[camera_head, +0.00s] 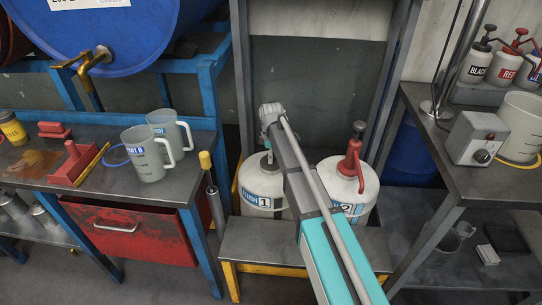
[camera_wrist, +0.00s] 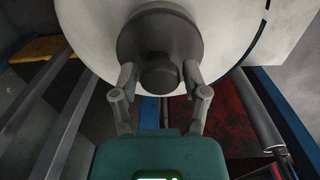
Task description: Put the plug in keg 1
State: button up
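Keg 1 (camera_head: 258,184) is a white rounded keg with a blue label, behind the low step. My arm crosses in front of its right side and hides part of its top. In the wrist view, a dark round knob on a wider dark disc, likely the plug (camera_wrist: 160,74), shows against the white keg body. My gripper (camera_wrist: 160,70) has its two fingers apart, one on each side of the knob, with a narrow gap seeming to show on both sides. I cannot tell whether the disc is seated in the keg's mouth. Keg 2 (camera_head: 357,207) stands to the right with a red pump.
A low step (camera_head: 245,238) stands before the kegs. The left bench holds grey jugs (camera_head: 146,160) and a red holder (camera_head: 74,164), with a red drawer (camera_head: 130,232) below. The right bench holds a control box (camera_head: 477,138) and pump bottles. Metal posts flank the kegs.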

jog(key=shift+o, duration=0.9)
jog(key=shift+r, duration=0.1)
